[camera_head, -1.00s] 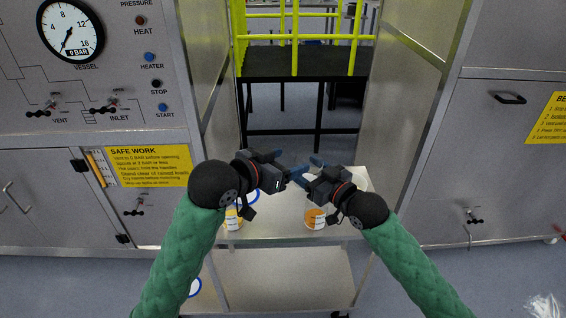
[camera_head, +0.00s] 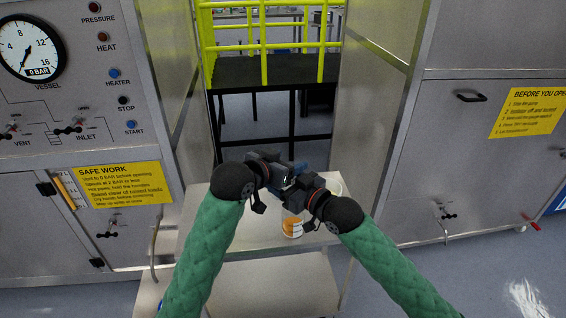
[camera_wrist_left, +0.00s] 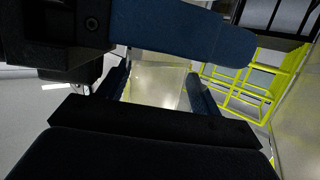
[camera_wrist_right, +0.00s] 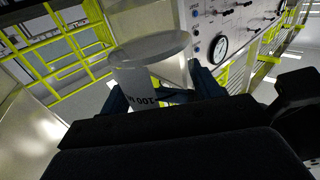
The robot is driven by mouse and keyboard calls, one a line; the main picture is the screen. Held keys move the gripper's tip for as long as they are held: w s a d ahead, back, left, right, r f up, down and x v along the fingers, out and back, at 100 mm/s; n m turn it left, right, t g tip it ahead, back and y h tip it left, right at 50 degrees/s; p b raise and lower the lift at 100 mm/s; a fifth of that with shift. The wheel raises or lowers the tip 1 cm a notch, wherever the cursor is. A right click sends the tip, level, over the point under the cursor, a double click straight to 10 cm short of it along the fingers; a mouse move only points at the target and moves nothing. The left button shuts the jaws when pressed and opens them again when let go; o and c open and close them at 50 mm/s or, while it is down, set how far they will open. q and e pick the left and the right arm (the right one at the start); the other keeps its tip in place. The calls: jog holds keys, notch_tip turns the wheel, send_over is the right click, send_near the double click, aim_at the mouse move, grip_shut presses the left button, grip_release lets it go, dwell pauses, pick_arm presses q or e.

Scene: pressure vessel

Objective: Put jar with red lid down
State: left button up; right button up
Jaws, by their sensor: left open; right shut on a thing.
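My right gripper (camera_head: 303,181) is shut on a pale see-through container (camera_wrist_right: 135,85) with a "100" marking, seen close up in the right wrist view. A wide grey disc-like part (camera_wrist_right: 150,45) shows at one end of it. No red lid can be made out in any view. My left gripper (camera_head: 287,172) is open, close beside the right one, and the two overlap in the head view. In the left wrist view, the left fingers (camera_wrist_left: 160,88) stand apart, with a dark blue bar across the top. A jar with orange contents (camera_head: 292,227) stands on the cart below the right gripper.
The grey cart (camera_head: 205,238) has an upper and a lower shelf. A white round item (camera_head: 334,184) is at the right of its top. Steel cabinets with gauge (camera_head: 30,48) and valves flank it. A dark platform with yellow rails (camera_head: 265,68) stands behind.

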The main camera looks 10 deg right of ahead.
pick_arm(q)
jog(key=c, duration=0.8)
pick_arm(e)
jog(key=o, duration=1.1)
